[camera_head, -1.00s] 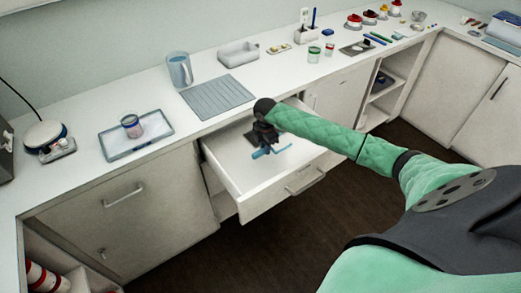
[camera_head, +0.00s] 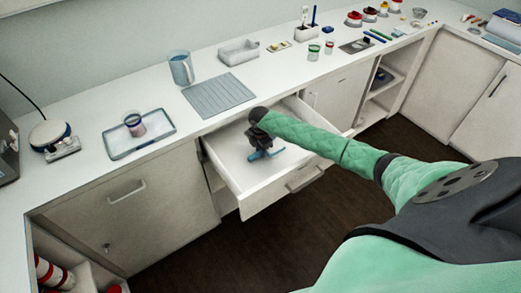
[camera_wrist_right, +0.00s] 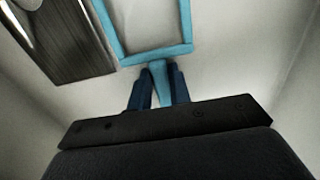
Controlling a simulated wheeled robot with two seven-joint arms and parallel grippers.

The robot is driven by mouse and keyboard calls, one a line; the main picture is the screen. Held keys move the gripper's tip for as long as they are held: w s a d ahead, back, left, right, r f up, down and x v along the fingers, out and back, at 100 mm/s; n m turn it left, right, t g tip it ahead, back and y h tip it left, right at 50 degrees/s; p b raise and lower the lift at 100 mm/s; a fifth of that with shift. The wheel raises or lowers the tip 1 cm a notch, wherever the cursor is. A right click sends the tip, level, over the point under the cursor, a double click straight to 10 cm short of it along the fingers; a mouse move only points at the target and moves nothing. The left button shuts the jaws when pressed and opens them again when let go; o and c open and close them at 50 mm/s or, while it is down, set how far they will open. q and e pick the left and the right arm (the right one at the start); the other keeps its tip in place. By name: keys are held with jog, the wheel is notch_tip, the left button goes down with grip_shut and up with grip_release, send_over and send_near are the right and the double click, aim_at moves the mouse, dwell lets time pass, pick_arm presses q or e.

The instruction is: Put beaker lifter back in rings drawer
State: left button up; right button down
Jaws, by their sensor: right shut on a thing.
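The beaker lifter (camera_head: 265,155) is a light blue tool in the open drawer's space in the head view. In the right wrist view its handle runs between my fingers and its squared blue frame (camera_wrist_right: 187,48) extends beyond them. My right gripper (camera_wrist_right: 158,88) is shut on the handle. In the head view the right gripper (camera_head: 258,142) points down inside the drawer outline. The open white drawer (camera_head: 228,160) sticks out below the counter. Whether the lifter touches the drawer floor is unclear. My left gripper is not in view.
A dark item with a wood-like grain (camera_wrist_right: 65,35) shows beside the lifter in the wrist view. On the counter above are a grey ribbed mat (camera_head: 218,95), a jug (camera_head: 181,69) and a tray with a cup (camera_head: 115,147). The drawer front (camera_head: 280,190) borders open floor.

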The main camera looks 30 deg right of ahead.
jog(key=shift+f, duration=0.1)
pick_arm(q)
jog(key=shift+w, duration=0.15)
pick_arm(e)
jog(key=c, duration=1.3)
grip_release()
jog(key=shift+r, duration=0.3)
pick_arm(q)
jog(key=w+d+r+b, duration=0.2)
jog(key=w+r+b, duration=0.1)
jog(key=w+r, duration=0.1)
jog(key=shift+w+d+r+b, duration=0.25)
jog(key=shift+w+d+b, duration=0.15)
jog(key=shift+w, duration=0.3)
pick_arm(e)
notch_tip(320, 180, up, 12)
jog(key=shift+f, duration=0.2)
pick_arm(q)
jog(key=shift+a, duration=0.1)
pick_arm(e)
jog(key=shift+a, duration=0.1)
